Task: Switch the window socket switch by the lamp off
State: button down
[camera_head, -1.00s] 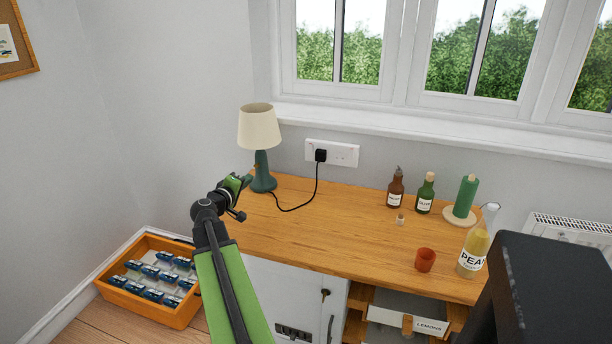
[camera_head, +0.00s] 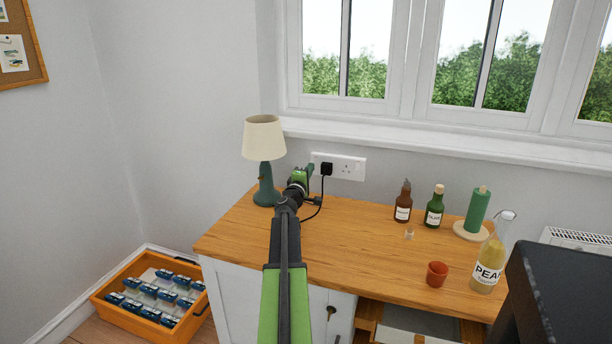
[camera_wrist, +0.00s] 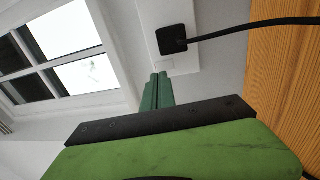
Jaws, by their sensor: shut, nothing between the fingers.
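The white window socket (camera_head: 344,166) is on the wall under the sill, with a black plug (camera_head: 327,168) in its left half. In the wrist view the socket plate (camera_wrist: 184,62) and the plug (camera_wrist: 172,39) are close ahead, and a small switch shows beside the plug. The lamp (camera_head: 265,150) with a cream shade and teal base stands left of the socket. My gripper (camera_head: 308,170) is shut and empty, in front of the socket's left end. Its fingertips (camera_wrist: 158,76) are near the plate's edge; I cannot tell if they touch it.
The black cord loops down to the wooden worktop (camera_head: 370,235). Brown (camera_head: 403,203) and green bottles (camera_head: 434,207), a green roll (camera_head: 477,210), a red cup (camera_head: 437,274) and a pear bottle (camera_head: 490,258) stand to the right. An orange crate (camera_head: 110,302) is on the floor at left.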

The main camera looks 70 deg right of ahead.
aim_at(316, 159)
jog(key=shift+w+d+r, duration=0.1)
jog(key=shift+d+r, duration=0.05)
jog(key=shift+d, duration=1.05)
jog(key=shift+w+d+r, duration=0.1)
jog(key=shift+d, duration=1.05)
